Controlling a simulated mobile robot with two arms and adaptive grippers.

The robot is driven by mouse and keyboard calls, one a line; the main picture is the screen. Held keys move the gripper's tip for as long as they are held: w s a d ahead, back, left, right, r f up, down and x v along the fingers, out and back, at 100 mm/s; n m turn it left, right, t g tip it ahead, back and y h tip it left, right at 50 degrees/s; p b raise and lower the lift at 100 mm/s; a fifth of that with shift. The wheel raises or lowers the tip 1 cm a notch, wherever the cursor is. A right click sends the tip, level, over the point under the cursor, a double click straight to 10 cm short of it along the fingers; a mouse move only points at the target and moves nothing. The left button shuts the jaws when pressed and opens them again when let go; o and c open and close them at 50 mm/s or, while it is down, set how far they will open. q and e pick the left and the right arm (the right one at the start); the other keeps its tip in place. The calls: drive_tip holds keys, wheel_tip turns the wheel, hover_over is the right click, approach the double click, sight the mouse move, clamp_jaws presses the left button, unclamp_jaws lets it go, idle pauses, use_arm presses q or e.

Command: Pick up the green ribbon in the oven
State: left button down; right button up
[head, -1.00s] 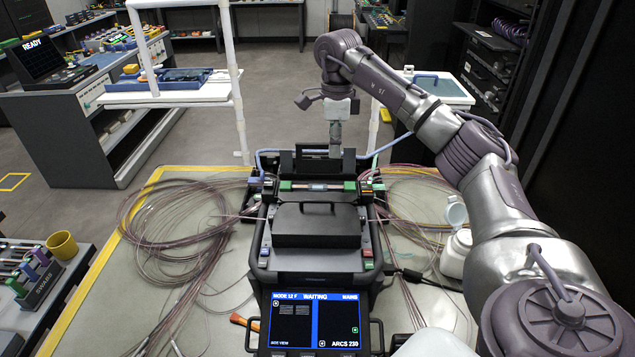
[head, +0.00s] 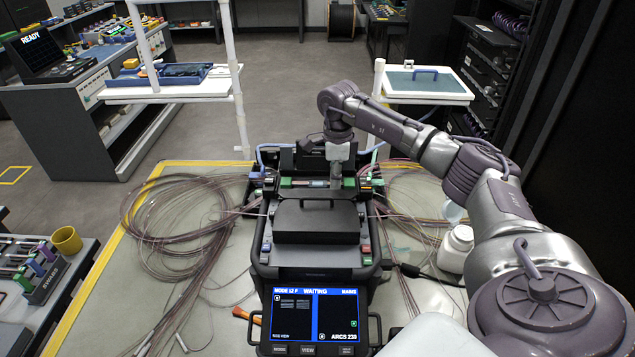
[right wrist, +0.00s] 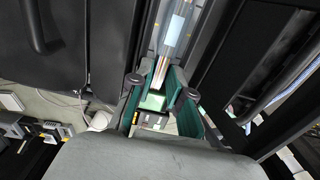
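The oven (head: 300,184) is the narrow trough at the back of the black splicer, with green blocks at its ends. A pale sleeve (head: 317,184) lies along it. In the right wrist view the pale sleeve (right wrist: 173,32) continues into a thin pinkish ribbon (right wrist: 160,72), above a green block (right wrist: 153,102). My right gripper (head: 336,182) is down at the oven's right part, partly hiding it. In the right wrist view its fingers (right wrist: 161,90) stand apart on both sides of the ribbon, with gaps visible. Whether they touch it I cannot tell. My left gripper is not in view.
The splicer's black lid (head: 317,222) with a handle stands in front of the oven. The screen (head: 314,318) reads WAITING. Loose fibre coils (head: 165,225) lie on the left of the table. A white bottle (head: 457,248) stands at right, near my right arm.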

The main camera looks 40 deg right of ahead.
clamp_jaws()
drive_tip(key=shift+r, duration=0.15)
